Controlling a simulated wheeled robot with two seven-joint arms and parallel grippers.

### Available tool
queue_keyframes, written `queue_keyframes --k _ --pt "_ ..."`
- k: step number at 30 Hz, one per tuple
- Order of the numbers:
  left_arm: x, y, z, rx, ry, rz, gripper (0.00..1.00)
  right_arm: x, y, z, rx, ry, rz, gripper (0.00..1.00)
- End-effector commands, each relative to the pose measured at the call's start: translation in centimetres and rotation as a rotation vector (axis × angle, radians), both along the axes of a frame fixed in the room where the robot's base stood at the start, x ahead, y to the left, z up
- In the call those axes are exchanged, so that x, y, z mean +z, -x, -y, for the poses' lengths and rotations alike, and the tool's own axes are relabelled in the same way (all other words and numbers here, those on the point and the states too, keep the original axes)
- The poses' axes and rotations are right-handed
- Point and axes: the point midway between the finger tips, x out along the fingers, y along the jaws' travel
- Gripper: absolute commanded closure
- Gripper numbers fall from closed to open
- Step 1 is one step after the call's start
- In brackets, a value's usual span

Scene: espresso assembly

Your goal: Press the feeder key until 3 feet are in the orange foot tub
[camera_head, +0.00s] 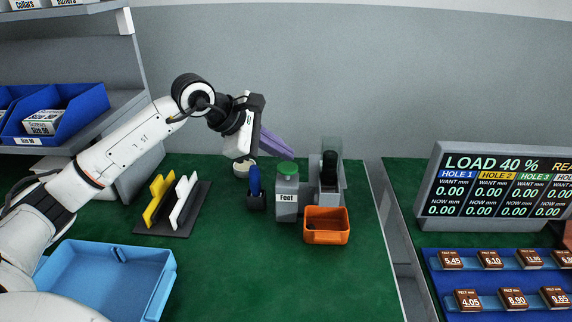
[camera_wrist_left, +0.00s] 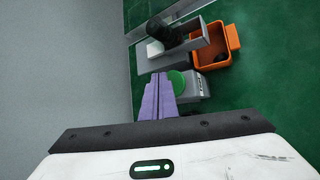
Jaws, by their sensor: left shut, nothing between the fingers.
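The feeder (camera_head: 287,204) is a grey box labelled "Feet" with a green round key (camera_head: 287,168) on top. The orange foot tub (camera_head: 327,236) stands to its right and front. In the left wrist view the tub (camera_wrist_left: 232,42) has something dark inside, too unclear to count. My left gripper (camera_head: 292,149) has purple fingers, shut and empty, with tips above and just behind the key. In the wrist view the shut fingers (camera_wrist_left: 160,82) lie beside the green key (camera_wrist_left: 178,84); I cannot tell whether they touch it. My right gripper is not in view.
A grey machine with a black cylinder (camera_head: 330,164) stands behind the tub. A small dark holder with a blue item (camera_head: 255,181) is left of the feeder. A rack with yellow and white pieces (camera_head: 168,222) and a blue tray (camera_head: 105,282) lie further left.

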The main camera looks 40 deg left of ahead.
Motion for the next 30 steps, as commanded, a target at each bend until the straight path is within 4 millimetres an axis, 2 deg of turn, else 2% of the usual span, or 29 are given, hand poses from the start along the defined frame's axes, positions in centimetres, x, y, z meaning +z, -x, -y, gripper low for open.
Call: queue_keyframes --k 15,30 --pt "5.4 0.0 0.0 -0.001 0.000 0.002 1.00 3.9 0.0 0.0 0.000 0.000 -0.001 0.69" --pt "5.7 0.0 0.0 0.000 0.000 0.000 1.00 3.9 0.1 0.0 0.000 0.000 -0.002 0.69"
